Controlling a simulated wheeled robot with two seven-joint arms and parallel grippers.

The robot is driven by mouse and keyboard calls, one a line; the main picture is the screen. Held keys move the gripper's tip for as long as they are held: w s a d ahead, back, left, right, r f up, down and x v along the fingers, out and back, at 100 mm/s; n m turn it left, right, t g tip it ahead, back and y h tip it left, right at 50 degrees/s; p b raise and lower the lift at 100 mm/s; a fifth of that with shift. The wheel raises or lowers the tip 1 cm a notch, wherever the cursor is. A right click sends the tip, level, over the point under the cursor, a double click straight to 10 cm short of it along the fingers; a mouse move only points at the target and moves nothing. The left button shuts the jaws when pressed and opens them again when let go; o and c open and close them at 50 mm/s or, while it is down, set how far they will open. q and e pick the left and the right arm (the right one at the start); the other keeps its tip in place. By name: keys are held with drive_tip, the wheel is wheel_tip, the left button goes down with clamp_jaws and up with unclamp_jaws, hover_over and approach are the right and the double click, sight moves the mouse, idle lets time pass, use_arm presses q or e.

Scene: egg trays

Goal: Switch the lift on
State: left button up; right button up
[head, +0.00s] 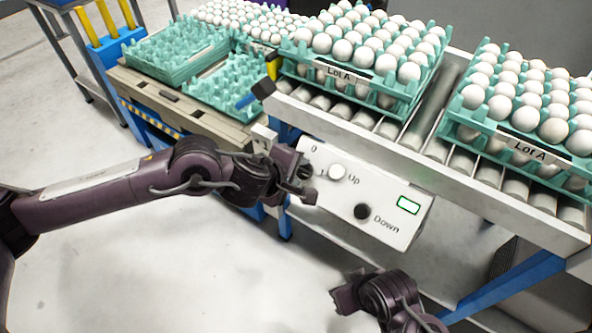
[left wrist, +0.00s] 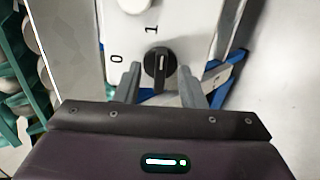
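The white control panel (head: 390,232) hangs on the side of the roller conveyor, with a white Up button (head: 337,172), a black Down button (head: 362,211) and a green-lit display (head: 408,205). In the left wrist view its black rotary knob (left wrist: 158,66) sits beside the marks 0 and 1, its white line upright toward the 1. My left gripper (head: 304,183) is at the knob, open, one finger on each side with small gaps. In the head view it mostly hides the knob. My right gripper (head: 347,290) is low, below the panel; its fingers are unclear.
Green trays of white eggs marked Lot A (head: 365,85) stand on the roller conveyor (head: 420,150), with another such stack (head: 520,150) at right. Empty green trays (head: 175,50) lie on a bench (head: 170,100) at left. Blue legs stand under the conveyor; the floor in front is clear.

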use_arm(q)
drive_tip(key=shift+s+a+r, duration=0.15)
drive_tip(key=shift+s+r, duration=0.05)
drive_tip(key=shift+r, duration=0.1)
drive_tip(key=p+v, duration=0.3)
drive_tip(key=v, duration=0.5)
drive_tip(key=shift+s, duration=0.15)
